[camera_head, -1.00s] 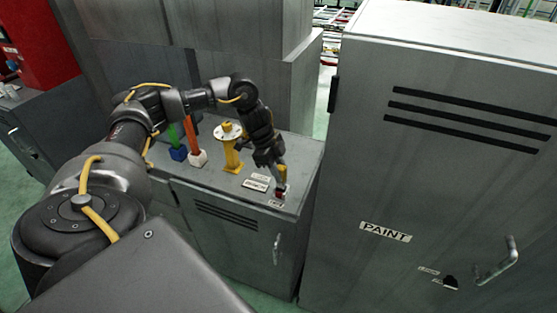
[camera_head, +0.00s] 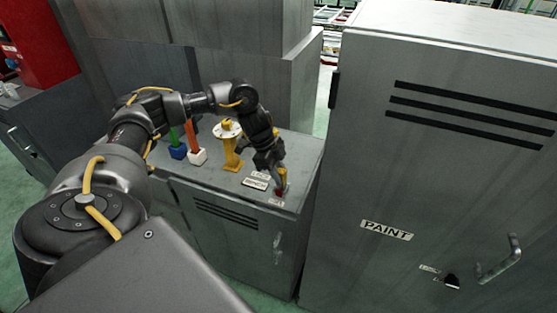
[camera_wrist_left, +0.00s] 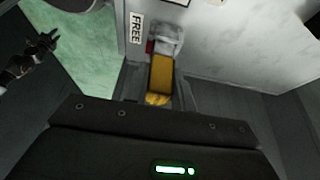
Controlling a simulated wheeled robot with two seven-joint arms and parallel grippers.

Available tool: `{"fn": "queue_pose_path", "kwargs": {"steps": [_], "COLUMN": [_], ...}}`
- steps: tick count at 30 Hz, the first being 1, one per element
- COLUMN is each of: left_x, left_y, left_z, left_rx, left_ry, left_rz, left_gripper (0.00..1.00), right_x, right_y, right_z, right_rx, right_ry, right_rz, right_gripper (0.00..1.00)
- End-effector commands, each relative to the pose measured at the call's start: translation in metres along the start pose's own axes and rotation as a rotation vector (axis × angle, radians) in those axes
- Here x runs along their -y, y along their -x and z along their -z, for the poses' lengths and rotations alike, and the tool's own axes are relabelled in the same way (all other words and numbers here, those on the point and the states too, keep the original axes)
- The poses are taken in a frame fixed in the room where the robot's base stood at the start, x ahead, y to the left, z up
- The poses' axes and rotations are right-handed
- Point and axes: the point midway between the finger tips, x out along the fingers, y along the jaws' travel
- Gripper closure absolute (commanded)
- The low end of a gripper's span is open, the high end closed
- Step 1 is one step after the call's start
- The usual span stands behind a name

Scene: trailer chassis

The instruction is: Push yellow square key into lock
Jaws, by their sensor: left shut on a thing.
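My left gripper (camera_head: 281,185) points down at the front right corner of the grey cabinet top. It is shut on the yellow square key (camera_wrist_left: 161,75), which shows between the fingers in the wrist view. The key's far end meets a pale grey block with a red part (camera_wrist_left: 150,47), apparently the lock, beside a "FREE" label (camera_wrist_left: 136,28). How deep the key sits is hidden. What looks like my right gripper (camera_wrist_left: 42,45) shows small and dark at the wrist view's left edge; its jaws are unclear.
A yellow post with a round white flange (camera_head: 232,150), a white-based orange piece (camera_head: 197,157) and a blue-based green piece (camera_head: 177,152) stand left of my gripper. Flat labels (camera_head: 256,181) lie beside it. A tall grey "PAINT" cabinet (camera_head: 440,160) stands close on the right.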

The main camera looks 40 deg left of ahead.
Motion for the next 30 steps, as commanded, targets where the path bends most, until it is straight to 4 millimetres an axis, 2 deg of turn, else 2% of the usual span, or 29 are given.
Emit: {"fn": "queue_pose_path", "kwargs": {"steps": [18, 19, 24, 30], "left_x": [0.000, 0.000, 0.000, 0.000], "left_y": [-0.015, -0.014, -0.014, -0.014], "left_z": [-0.006, -0.006, -0.006, -0.006], "left_rx": [0.000, 0.000, 0.000, 0.000], "left_ry": [0.000, 0.000, 0.000, 0.000], "left_rz": [-0.001, 0.000, 0.000, -0.001], "left_gripper": [1.00, 0.72, 0.50, 0.50], "right_x": [0.000, 0.000, 0.001, 0.002], "right_y": [-0.007, -0.006, -0.006, -0.006], "right_z": [-0.001, -0.001, 0.000, 0.000], "right_rx": [0.000, 0.000, 0.000, 0.000], "right_ry": [0.000, 0.000, 0.000, -0.001], "right_rz": [0.000, 0.000, 0.001, 0.002], "right_gripper": [0.64, 0.64, 0.64, 0.64]}}
